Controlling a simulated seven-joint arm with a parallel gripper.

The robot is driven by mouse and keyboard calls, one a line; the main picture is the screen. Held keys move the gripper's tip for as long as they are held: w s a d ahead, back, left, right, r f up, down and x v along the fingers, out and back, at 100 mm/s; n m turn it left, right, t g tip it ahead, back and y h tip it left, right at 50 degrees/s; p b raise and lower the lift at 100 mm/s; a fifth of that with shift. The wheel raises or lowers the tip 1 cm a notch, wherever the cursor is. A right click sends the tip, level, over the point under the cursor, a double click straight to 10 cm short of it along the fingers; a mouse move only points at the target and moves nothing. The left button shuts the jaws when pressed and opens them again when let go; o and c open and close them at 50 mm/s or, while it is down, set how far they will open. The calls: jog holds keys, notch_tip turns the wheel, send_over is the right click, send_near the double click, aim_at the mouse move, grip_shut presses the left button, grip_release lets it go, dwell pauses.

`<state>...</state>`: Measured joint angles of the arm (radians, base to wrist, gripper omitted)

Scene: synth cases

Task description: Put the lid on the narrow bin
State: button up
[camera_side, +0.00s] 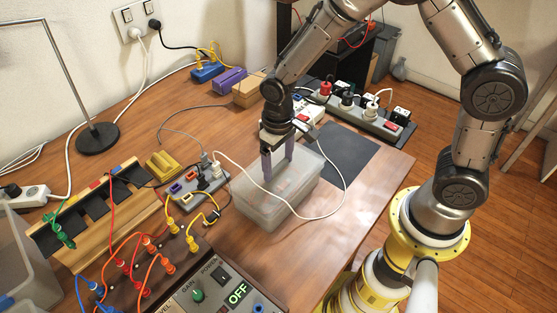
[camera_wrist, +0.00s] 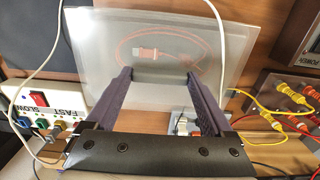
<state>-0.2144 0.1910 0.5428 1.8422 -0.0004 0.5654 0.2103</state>
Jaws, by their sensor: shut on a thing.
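The narrow bin (camera_side: 262,213) is a pale translucent box near the middle of the table. A clear, frosted lid (camera_side: 300,168) lies level at its top; I cannot tell whether it is fully seated or slightly above the rim. My gripper (camera_side: 278,168) points down over it, its two purple-grey fingers set wide apart and shut on the lid's grey middle part. In the wrist view, the lid (camera_wrist: 100,45) spreads beyond my gripper (camera_wrist: 165,76), and a red-ended cable (camera_wrist: 150,52) shows through it. The fingertips partly hide the grip.
A white cable (camera_side: 343,178) loops close around the bin's right side. Power strips (camera_side: 370,122) stand behind it, and a small socket block (camera_side: 200,187) sits at its left. A control box (camera_side: 215,285) is in front. A larger grey bin (camera_side: 22,262) stands far left.

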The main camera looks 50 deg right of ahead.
aim_at(278, 166)
jog(key=shift+f, duration=0.7)
jog(key=o, duration=1.1)
jog(key=shift+o, duration=0.2)
notch_tip(278, 166, up, 14)
